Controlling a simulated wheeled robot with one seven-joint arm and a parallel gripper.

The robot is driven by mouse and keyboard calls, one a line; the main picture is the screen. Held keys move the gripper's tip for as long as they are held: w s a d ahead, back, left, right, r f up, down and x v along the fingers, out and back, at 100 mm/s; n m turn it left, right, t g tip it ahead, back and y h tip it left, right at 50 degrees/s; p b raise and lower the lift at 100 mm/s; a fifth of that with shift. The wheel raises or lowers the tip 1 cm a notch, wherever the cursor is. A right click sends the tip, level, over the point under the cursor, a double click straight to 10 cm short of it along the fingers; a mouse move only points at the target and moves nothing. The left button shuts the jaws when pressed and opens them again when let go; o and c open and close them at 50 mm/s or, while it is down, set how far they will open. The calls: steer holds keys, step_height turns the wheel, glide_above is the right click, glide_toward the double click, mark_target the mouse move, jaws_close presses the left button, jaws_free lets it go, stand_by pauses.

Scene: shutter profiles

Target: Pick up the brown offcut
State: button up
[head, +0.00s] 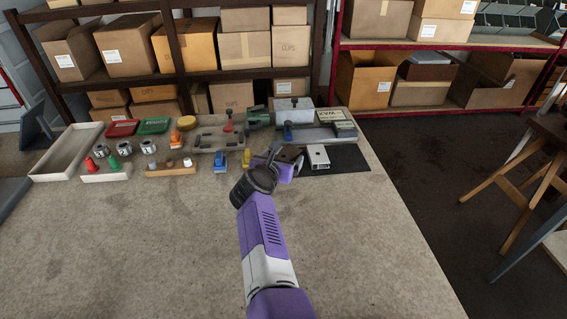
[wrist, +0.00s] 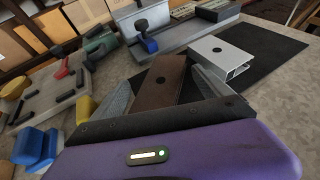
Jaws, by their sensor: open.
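In the head view the offcut (head: 290,153) is small and partly hidden by my gripper. My gripper (wrist: 161,86) is open, with one grey finger on each side of the offcut. The near end of the offcut is hidden behind the gripper body. I cannot tell whether the fingers touch it.
A silver profile piece (head: 318,157) lies close to the right of the offcut. A grey fixture (head: 300,125) stands behind. A blue clamp-like object (wrist: 36,148) and a yellow one (wrist: 86,108) are at the left. The front of the bench (head: 350,240) is clear.

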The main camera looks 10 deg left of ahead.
jaws_close()
stand_by(0.5)
